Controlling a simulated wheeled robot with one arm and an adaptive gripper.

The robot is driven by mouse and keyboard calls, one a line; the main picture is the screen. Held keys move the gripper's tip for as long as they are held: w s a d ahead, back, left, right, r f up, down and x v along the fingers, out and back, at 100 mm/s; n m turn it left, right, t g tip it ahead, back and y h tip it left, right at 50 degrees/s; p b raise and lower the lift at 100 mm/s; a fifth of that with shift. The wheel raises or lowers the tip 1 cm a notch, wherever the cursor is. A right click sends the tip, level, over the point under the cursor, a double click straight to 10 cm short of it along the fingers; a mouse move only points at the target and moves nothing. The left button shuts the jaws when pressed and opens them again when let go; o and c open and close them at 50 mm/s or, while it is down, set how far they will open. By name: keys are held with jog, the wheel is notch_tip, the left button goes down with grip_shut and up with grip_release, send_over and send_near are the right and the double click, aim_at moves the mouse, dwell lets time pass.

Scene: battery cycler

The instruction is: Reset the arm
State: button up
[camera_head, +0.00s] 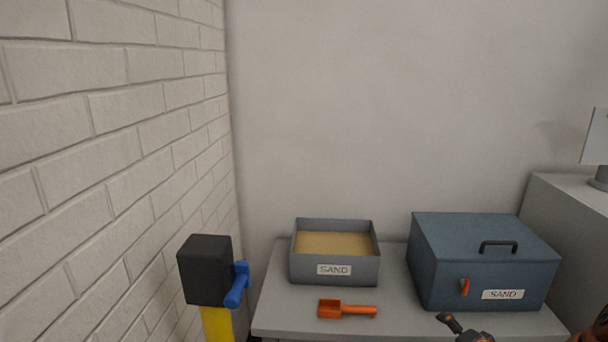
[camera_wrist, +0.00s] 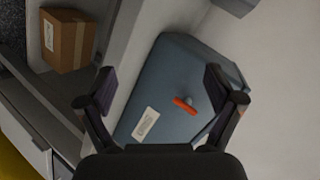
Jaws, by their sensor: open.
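My gripper (camera_wrist: 158,82) is open and empty in the wrist view, its two dark fingers spread apart. Beyond the fingers is the blue closed box (camera_wrist: 165,75) with its orange latch and white label, seen tilted. No contact between the fingers and the box shows. The same blue box (camera_head: 470,262) stands on the right of the grey table in the head view, with a black handle on its lid and a SAND label. A dark and orange part of my arm shows at the bottom edge of the head view, in front of this box.
An open grey SAND tray (camera_head: 335,271) holds sand on the table (camera_head: 272,320). An orange scoop (camera_head: 346,310) lies before it. A black box with a blue lever (camera_head: 237,285) sits on a yellow post by the brick wall. A cardboard box (camera_wrist: 68,40) shows in the wrist view.

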jog(key=s+a+r+n+g, duration=0.45)
jog(key=s+a, duration=0.25)
jog(key=s, duration=0.6)
jog(key=s+a+r+n+g, duration=0.4)
jog(key=s+a+g, duration=0.2)
jog(key=s, duration=0.7)
jog(key=s+a+r+n+g, duration=0.45)
jog(key=s+a, duration=0.25)
jog(key=s, duration=0.6)
notch_tip(320, 180, up, 16)
jog(key=w+t+p, duration=0.1)
jog(key=w+p, duration=0.1)
jog(key=p, duration=1.4)
jog(key=shift+d+r+m+h, duration=0.2)
jog(key=shift+d+m+h, duration=0.05)
jog(key=shift+m+h, duration=0.15)
